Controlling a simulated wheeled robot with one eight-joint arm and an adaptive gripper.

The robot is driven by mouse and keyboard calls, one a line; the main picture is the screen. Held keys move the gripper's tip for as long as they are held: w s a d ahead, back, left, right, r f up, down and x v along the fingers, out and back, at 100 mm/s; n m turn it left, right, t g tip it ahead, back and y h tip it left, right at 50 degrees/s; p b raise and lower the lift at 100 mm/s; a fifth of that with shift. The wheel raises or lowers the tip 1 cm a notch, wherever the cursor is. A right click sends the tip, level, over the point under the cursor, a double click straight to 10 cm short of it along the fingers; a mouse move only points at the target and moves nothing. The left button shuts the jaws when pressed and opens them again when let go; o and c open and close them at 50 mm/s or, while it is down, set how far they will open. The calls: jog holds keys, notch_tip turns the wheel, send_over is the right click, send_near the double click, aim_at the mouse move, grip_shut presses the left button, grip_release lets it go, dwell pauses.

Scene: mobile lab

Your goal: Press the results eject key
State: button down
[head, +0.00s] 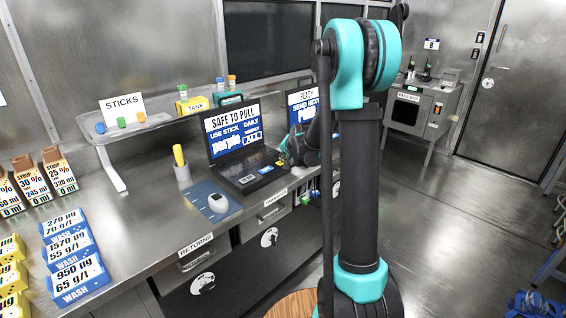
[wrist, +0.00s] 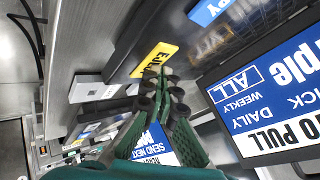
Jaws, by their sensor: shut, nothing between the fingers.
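A yellow key or label (wrist: 155,58), lettered with what looks like the start of "EJECT", sits on a dark panel in the wrist view. My gripper (wrist: 160,74) is shut and empty, its fingertips just at the yellow piece's near edge. I cannot tell whether they touch it. A blue label (wrist: 207,10) lies farther along the same panel. The screen reading "SAFE TO PULL" (head: 233,127) stands behind the panel and also shows in the wrist view (wrist: 265,105). In the head view my gripper (head: 284,158) is over the right end of this unit's dark base (head: 232,180).
A second screen reading "READY, SEND NEXT" (head: 302,98) stands to the right, partly behind my arm. Drawers sit below the counter edge.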

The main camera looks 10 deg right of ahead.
jog(key=shift+r, duration=0.75)
jog(key=shift+r, duration=2.5)
jog(key=s+d+f+n+g, duration=0.1)
jog(key=s+f, duration=0.3)
jog(key=s, duration=0.9)
jog(key=s+d+f+n+g+h, duration=0.1)
jog(key=s+f+n+g, duration=0.1)
jog(key=s, duration=1.2)
jog(key=s+d+f+n+g+h, duration=0.1)
jog(key=s+f, duration=0.4)
jog(key=s, duration=0.9)
jog(key=d+n, duration=0.1)
jog(key=n, duration=0.1)
jog(key=shift+f+n+g, duration=0.3)
jog(key=shift+f+g, duration=0.1)
